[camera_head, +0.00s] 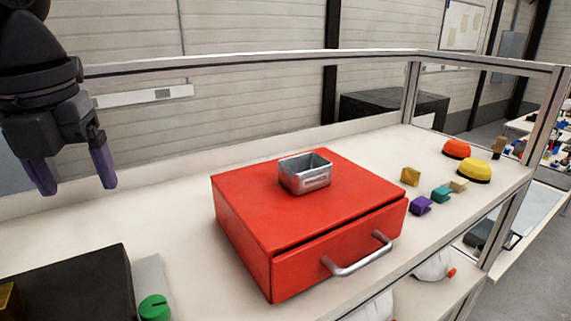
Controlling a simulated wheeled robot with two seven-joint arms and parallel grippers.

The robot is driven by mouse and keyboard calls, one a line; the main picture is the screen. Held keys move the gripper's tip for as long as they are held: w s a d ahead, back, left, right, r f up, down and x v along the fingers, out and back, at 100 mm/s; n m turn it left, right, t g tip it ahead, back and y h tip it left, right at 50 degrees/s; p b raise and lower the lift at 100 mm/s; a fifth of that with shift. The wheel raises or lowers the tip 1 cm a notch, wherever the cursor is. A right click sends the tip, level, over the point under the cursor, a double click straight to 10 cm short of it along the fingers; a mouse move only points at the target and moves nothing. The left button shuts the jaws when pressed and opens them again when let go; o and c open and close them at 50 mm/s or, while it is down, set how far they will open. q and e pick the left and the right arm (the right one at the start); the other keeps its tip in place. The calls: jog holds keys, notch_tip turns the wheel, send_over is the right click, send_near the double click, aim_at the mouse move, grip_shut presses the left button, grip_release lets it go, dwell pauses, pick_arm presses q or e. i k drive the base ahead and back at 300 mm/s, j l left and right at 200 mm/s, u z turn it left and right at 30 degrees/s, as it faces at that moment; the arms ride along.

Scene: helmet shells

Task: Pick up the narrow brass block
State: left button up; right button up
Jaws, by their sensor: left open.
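A small brass-coloured block (410,176) stands on the white table to the right of the red drawer box. Another brass-brown piece (9,302) is cut off by the picture's lower left edge, beside a dark box. I cannot tell which of the two is the narrow one. My left gripper (74,185) is at the upper left, open and empty, fingers pointing down. It is well above the table and far from the brass-coloured block on the right. My right gripper is out of view.
The red drawer box (245,225) with a silver handle fills the middle, a metal tin (304,182) on top. Purple (420,206), teal (441,194) and tan (459,185) pieces, and red (456,149) and yellow (472,170) domes, are right. A dark box (85,285) and green knob (155,307) are lower left.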

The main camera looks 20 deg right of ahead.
aim_at(410, 177)
jog(key=z, duration=1.35)
